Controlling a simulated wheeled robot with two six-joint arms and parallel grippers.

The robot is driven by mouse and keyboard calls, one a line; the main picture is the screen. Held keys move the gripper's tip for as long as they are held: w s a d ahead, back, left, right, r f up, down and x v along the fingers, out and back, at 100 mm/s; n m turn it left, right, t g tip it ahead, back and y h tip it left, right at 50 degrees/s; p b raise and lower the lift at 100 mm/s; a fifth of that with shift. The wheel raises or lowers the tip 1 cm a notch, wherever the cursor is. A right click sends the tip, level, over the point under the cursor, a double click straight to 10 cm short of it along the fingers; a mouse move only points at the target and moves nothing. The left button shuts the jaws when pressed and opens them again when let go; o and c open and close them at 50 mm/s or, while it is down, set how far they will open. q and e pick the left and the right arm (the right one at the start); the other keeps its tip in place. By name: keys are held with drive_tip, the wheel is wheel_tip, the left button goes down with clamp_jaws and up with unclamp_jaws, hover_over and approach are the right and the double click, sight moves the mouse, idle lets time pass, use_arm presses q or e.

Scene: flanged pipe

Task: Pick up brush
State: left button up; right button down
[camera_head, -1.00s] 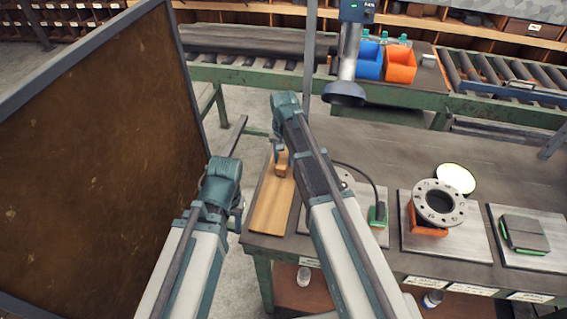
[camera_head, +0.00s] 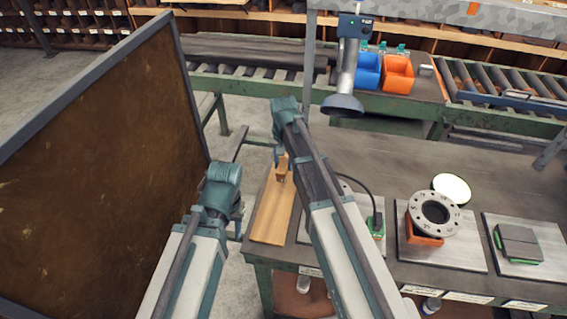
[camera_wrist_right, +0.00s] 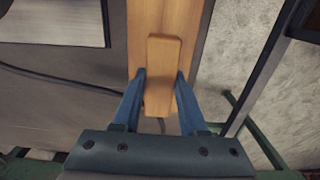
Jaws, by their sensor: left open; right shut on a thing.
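The brush (camera_head: 284,164), with a wooden, light-brown body, is at the far end of a wooden board (camera_head: 270,219) on the left side of the workbench. My right gripper (camera_head: 282,172) points down and is shut on the brush. In the right wrist view the brush (camera_wrist_right: 163,75) lies between the two blue fingers of the right gripper (camera_wrist_right: 160,92), over the board. I cannot tell whether the brush touches the board. My left gripper (camera_head: 238,214) is open and empty, left of the bench; its fingers are mostly hidden.
A flanged pipe part (camera_head: 436,211) sits on an orange block right of my right arm. A dark block (camera_head: 520,243) lies on a plate at the far right. A lamp arm (camera_head: 344,100) hangs at the back. A large brown panel (camera_head: 100,150) stands at the left.

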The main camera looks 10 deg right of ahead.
drive_tip(key=s+a, duration=0.2)
drive_tip(key=s, duration=0.2)
drive_tip(key=s+a+r, duration=0.1)
drive_tip(key=s+a, duration=0.2)
drive_tip(key=s, duration=0.2)
drive_tip(key=s+a+r, duration=0.1)
drive_tip(key=s+a, duration=0.1)
drive_tip(key=s, duration=0.3)
drive_tip(key=shift+s+a+p, duration=0.15)
drive_tip(key=shift+p, duration=0.2)
drive_tip(key=c, duration=1.2)
unclamp_jaws()
clamp_jaws()
drive_tip(key=shift+f, duration=0.1)
